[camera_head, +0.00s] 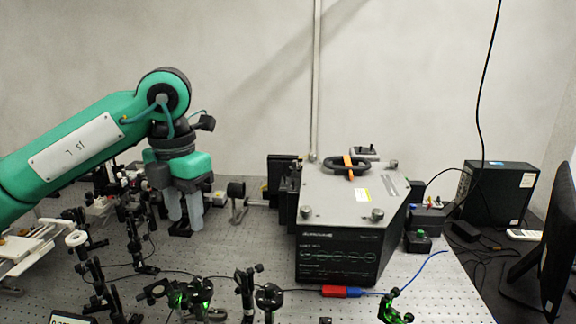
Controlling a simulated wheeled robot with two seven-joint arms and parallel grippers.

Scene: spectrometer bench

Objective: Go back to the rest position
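My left arm comes in from the left, green with dark joints. My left gripper (184,222) hangs pointing down above the optical bench, left of the spectrometer. Its two pale grey fingers stand a little apart, and I see nothing held between them. The spectrometer (338,258), a dark grey box with a black front and a handle on top, stands on the bench at centre right. My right gripper is not in view.
Several optical mounts (245,290) on posts crowd the perforated bench (425,290) below and around the gripper. A black box (497,193) and a monitor (553,245) stand at the right. A red and blue connector (341,291) lies in front of the spectrometer.

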